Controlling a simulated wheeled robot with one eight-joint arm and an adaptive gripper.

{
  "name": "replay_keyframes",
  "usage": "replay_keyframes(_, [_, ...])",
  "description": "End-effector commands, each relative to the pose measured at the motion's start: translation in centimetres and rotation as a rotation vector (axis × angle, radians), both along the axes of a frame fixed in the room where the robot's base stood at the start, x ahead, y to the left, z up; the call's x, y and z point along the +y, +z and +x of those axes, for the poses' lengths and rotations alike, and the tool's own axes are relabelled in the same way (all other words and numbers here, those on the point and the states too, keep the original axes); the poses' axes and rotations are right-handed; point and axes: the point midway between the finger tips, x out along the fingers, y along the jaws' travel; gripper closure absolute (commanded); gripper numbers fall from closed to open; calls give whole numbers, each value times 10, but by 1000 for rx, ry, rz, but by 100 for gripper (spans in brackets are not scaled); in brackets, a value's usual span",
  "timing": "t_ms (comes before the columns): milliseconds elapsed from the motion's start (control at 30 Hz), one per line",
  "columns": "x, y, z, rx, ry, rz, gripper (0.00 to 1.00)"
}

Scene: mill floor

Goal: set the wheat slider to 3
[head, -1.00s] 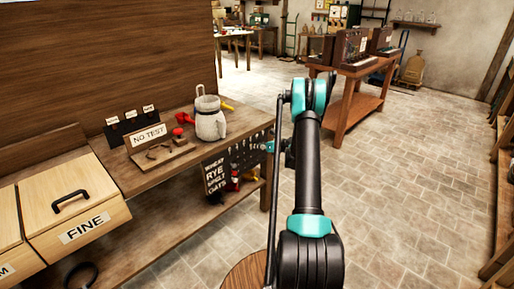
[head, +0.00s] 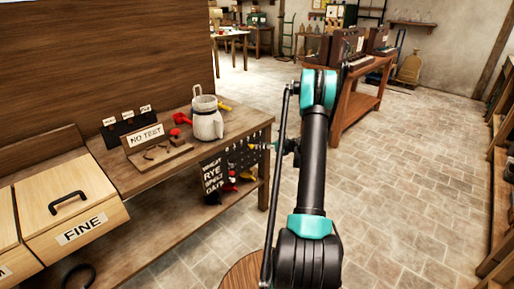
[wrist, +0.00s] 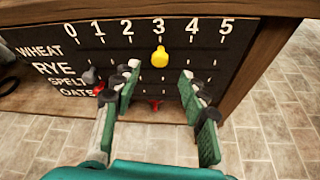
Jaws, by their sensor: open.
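The dark slider board (wrist: 240,45) carries the numbers 0 to 5 and the rows WHEAT, RYE, SPELT and OATS. A yellow knob (wrist: 160,57) sits high on it, below the 3 in the wrist view; its row is hard to tell for sure. A grey knob (wrist: 90,76) and a red knob (wrist: 98,89) are at the left, and another red knob (wrist: 155,103) is lower in the middle. My gripper (wrist: 160,70) is open, with its fingers to the left and right of the yellow knob in the picture. Contact cannot be told.
The board hangs under the front edge of the wooden bench (head: 150,185). A FINE drawer (head: 75,215) is at the left. The tiled floor (head: 420,190) to the right is clear.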

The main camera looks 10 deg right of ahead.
Motion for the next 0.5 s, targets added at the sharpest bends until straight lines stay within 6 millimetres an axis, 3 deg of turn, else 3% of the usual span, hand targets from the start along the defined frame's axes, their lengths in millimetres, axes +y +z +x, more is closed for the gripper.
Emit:
replay_keyframes(200, [-22,14,-27,1,-2,0,57])
replay_keyframes(500, [-30,19,-38,0,0,0,57])
